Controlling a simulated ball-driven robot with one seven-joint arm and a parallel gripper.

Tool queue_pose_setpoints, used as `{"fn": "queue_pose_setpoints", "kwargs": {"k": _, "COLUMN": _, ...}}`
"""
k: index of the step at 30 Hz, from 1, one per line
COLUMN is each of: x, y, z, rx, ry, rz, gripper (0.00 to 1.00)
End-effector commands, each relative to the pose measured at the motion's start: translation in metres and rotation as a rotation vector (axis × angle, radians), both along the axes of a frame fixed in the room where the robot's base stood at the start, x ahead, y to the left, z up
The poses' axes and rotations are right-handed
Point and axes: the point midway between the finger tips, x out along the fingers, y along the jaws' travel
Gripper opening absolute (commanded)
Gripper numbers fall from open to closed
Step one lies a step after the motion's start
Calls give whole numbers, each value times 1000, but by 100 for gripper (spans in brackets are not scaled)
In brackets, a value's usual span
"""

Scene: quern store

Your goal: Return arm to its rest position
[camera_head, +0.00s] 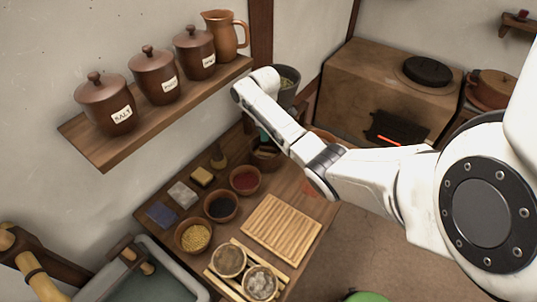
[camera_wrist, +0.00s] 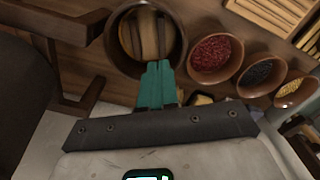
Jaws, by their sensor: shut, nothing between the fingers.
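My gripper shows in the wrist view with its teal fingers (camera_wrist: 155,84) closed together and nothing between them. In that view the fingertips overlap the near rim of a round wooden tub (camera_wrist: 118,42) holding slatted wooden pieces; I cannot tell whether they touch it. In the head view my white arm reaches from the right over the table, and a bit of the teal fingers (camera_head: 264,138) shows at the tub there, partly hidden by the arm.
A wooden table (camera_head: 290,272) holds bowls of red (camera_head: 245,179), black (camera_head: 221,206) and yellow (camera_head: 194,236) contents and a ridged board (camera_head: 281,226). A shelf (camera_head: 160,116) with lidded jars hangs at left. A stove (camera_head: 385,85) with a glowing slot stands behind. Open floor (camera_head: 375,245) lies right.

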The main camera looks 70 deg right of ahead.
Motion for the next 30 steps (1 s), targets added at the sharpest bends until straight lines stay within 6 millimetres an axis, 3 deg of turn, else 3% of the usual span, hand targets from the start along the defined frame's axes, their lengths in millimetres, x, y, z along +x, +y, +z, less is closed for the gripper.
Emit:
{"fn": "queue_pose_setpoints", "kwargs": {"k": 23, "x": 1, "y": 2, "z": 7, "rx": 0, "ry": -2, "rz": 1, "gripper": 0}}
{"fn": "queue_pose_setpoints", "kwargs": {"k": 26, "x": 12, "y": 17, "z": 4, "rx": 3, "ry": -19, "rz": 9, "gripper": 0}}
{"fn": "queue_pose_setpoints", "kwargs": {"k": 30, "x": 41, "y": 72, "z": -3, "rx": 14, "ry": -78, "rz": 17, "gripper": 0}}
